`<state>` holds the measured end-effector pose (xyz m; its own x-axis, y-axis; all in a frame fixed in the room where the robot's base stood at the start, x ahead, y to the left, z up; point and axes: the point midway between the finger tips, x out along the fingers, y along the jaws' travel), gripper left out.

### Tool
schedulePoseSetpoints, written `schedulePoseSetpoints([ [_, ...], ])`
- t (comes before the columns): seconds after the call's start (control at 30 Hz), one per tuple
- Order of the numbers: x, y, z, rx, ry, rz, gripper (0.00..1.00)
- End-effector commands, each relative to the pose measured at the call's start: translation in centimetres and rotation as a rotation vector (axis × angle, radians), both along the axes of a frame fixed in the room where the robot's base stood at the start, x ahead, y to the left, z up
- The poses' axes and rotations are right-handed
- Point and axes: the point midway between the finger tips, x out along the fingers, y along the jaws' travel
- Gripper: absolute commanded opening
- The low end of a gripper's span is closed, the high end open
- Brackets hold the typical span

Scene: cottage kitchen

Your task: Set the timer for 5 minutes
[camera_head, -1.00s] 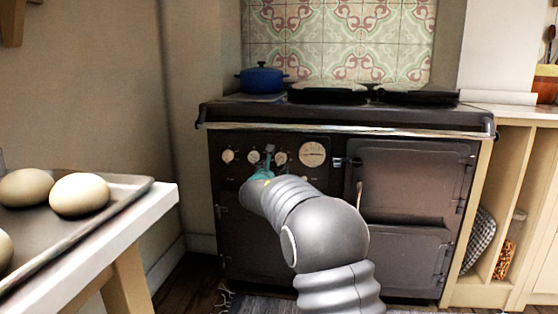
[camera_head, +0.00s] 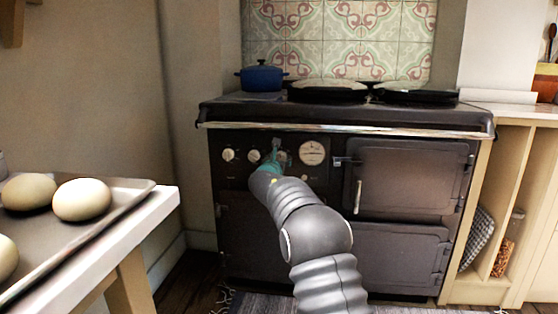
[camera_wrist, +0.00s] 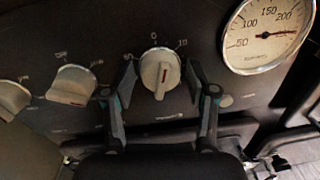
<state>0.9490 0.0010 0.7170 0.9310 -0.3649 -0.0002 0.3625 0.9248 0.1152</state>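The dark range cooker (camera_head: 390,133) has a row of pale knobs on its front. My gripper (camera_wrist: 161,75) is open, with one finger on each side of the rightmost knob (camera_wrist: 161,72). Small gaps seem to show between the knob and the fingers; contact is not clear. This knob has a red mark and printed figures around it, with 60 at its upper left. In the head view my gripper (camera_head: 277,152) largely covers that knob. A middle knob (camera_wrist: 72,85) and a left knob (camera_wrist: 12,98) stand to its left.
A round temperature gauge (camera_wrist: 267,35) sits just right of the gripped-around knob. An oven door (camera_head: 412,180) with a handle is further right. A blue pot (camera_head: 262,78) stands on top. A tray (camera_head: 130,190) with buns is on the table at left.

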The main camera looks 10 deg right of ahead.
Motion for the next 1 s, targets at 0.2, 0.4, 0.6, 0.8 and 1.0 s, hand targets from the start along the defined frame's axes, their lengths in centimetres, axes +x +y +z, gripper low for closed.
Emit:
schedulePoseSetpoints([
  [0.2, -0.01, 0.03, 0.01, 0.0, 0.0, 0.0, 0.07],
  [0.4, -0.01, 0.03, -0.31, 0.044, -0.015, 0.0, 0.07],
  [0.6, -0.02, 0.02, -0.03, 0.109, -0.036, 0.0, 0.07],
  [0.8, -0.02, 0.04, 0.01, 0.107, -0.034, 0.001, 0.44],
  [1.0, -0.02, 0.02, 0.01, 0.107, -0.034, 0.0, 0.67],
])
